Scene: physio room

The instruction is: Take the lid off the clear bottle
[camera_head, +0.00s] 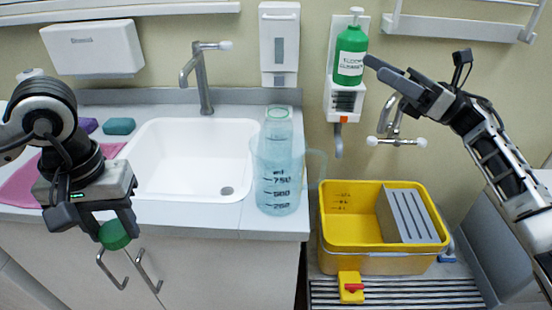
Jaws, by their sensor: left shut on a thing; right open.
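The clear bottle (278,128) stands upright at the right end of the counter. Its top shows a pale green rim with no cap on it. A clear measuring jug (278,200) overlaps its lower part; I cannot tell whether the bottle is inside or behind it. My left gripper (112,226) is shut on a round green lid (114,236), in front of the counter's edge at the left, well apart from the bottle. My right gripper (379,73) is open and empty, up at the right near the green soap bottle (350,56).
A white sink (190,150) with a tap (203,75) lies left of the jug. A yellow bucket (385,255) with a grey wringer (408,215) stands at the right. A pink cloth (20,188) and a teal sponge (119,126) lie at the left.

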